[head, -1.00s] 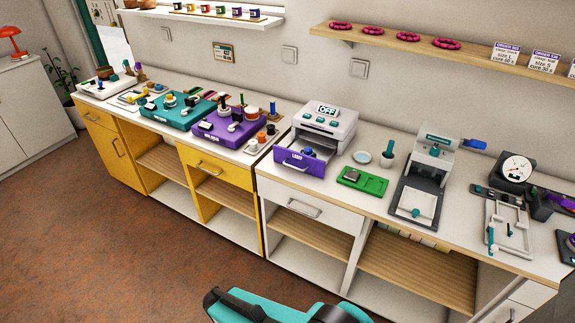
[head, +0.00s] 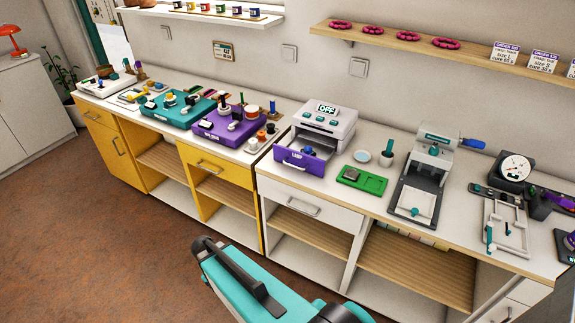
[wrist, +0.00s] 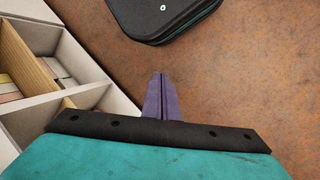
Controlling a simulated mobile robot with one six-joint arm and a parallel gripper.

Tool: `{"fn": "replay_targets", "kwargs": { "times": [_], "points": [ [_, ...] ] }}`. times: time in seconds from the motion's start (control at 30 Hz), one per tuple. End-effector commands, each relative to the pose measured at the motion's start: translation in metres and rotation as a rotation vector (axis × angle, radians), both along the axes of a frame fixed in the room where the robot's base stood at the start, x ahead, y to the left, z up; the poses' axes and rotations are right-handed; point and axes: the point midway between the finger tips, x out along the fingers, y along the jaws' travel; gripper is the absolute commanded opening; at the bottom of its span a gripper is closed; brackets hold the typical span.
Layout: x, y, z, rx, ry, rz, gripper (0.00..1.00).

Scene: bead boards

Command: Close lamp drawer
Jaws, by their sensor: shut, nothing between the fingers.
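The lamp (head: 328,128) is a white and grey box on the counter, with a display reading OFF and teal buttons. Its purple drawer (head: 299,162), labelled LAMP, is pulled out toward the front, and a small blue item (head: 308,151) shows inside it. My gripper shows in the wrist view (wrist: 157,97) with its purple fingers together and empty, above the brown floor. In the head view only my teal arm shows at the bottom, in front of the white cabinet and well apart from the drawer.
A green tray (head: 362,180) and a grey press (head: 424,175) stand right of the lamp. A purple board (head: 229,130) is to its left. The white cabinet (head: 300,207) has open shelves below. The brown floor (head: 110,245) in front is clear.

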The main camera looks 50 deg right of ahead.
Motion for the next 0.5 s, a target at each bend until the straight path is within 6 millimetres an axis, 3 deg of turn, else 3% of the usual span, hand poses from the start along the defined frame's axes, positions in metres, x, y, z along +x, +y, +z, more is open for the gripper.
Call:
{"fn": "replay_targets", "kwargs": {
  "times": [0.03, 0.2, 0.5],
  "points": [
    [0.014, -0.012, 0.012, -0.038, -0.025, -0.062, 0.00],
    [0.049, -0.046, 0.050, -0.163, -0.099, -0.279, 0.00],
    [0.096, -0.113, 0.128, -0.374, -0.246, -0.679, 0.00]
  ]
}}
